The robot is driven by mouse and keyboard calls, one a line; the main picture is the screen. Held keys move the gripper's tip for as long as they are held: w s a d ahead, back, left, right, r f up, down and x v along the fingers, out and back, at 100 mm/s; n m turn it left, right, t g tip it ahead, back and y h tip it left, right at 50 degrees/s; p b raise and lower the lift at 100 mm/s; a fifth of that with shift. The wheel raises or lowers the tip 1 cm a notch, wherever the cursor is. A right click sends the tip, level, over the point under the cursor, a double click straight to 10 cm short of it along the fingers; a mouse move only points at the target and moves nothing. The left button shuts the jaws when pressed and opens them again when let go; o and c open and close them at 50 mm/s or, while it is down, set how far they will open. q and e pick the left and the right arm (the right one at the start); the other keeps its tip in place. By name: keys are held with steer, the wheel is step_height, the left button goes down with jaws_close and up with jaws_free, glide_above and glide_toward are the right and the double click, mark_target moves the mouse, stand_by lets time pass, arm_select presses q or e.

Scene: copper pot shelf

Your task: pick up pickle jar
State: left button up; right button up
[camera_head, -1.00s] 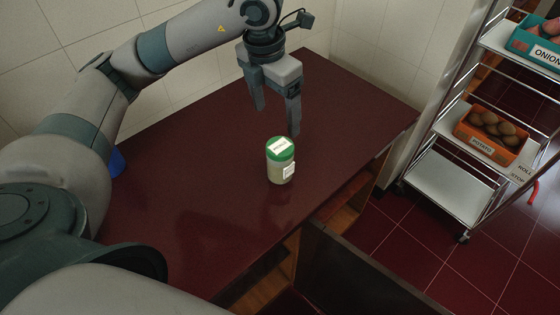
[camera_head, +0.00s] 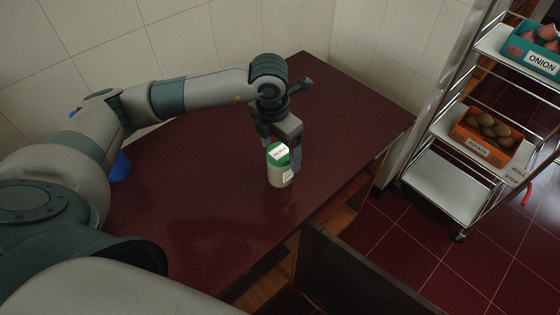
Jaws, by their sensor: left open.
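The pickle jar (camera_head: 280,175) stands upright on the dark red counter (camera_head: 200,225). It has a green lid with a white label and a pale body with another label. My left gripper (camera_head: 282,155) points down at the jar, just behind it. Its fingers are open; one shows at the jar's right side, and the other is mostly hidden behind the lid. I cannot tell whether the fingers touch the jar. My right gripper is not in view.
A blue object (camera_head: 119,167) sits at the counter's left edge, partly behind my left arm. A cupboard door (camera_head: 350,275) hangs open below the counter's front edge. A wire rack (camera_head: 450,190) with an onion crate (camera_head: 535,50) and a potato crate (camera_head: 486,138) stands right. The counter around the jar is clear.

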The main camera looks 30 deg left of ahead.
arm_select(q)
steer(key=shift+f, duration=0.25)
steer(key=shift+f+p, duration=0.65)
steer(key=shift+p, duration=0.1)
step_height(320, 180, down, 3)
steer(key=shift+w+r+p, duration=0.1)
steer(key=shift+p, duration=0.65)
steer(key=shift+d+f, duration=0.1)
steer(key=shift+f, duration=0.45)
steer(key=shift+w, duration=0.1)
steer(key=c, duration=1.4)
